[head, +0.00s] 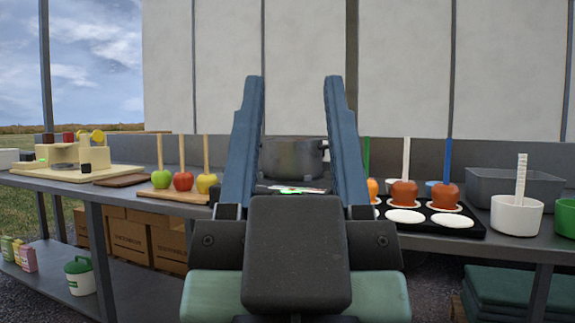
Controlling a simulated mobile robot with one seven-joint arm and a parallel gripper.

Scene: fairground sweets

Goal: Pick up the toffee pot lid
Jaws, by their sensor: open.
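My gripper (293,80) is open, its two blue fingers pointing up on either side of a grey metal pot (292,158). Nothing is held between the fingers. The pot stands behind my gripper on the long counter (130,188), with a handle at its right. I cannot make out for certain a separate lid on it. Low between the fingers, in front of the pot, is a small dark item with white, green and red marks (292,189), mostly hidden by my gripper's body.
Three apples on sticks (183,181) stand on a board at left. At right a black tray (455,232) holds coated apples and white discs. Further right are a grey bin (500,184) and a white pot (516,216). Cardboard boxes (130,238) sit below the counter.

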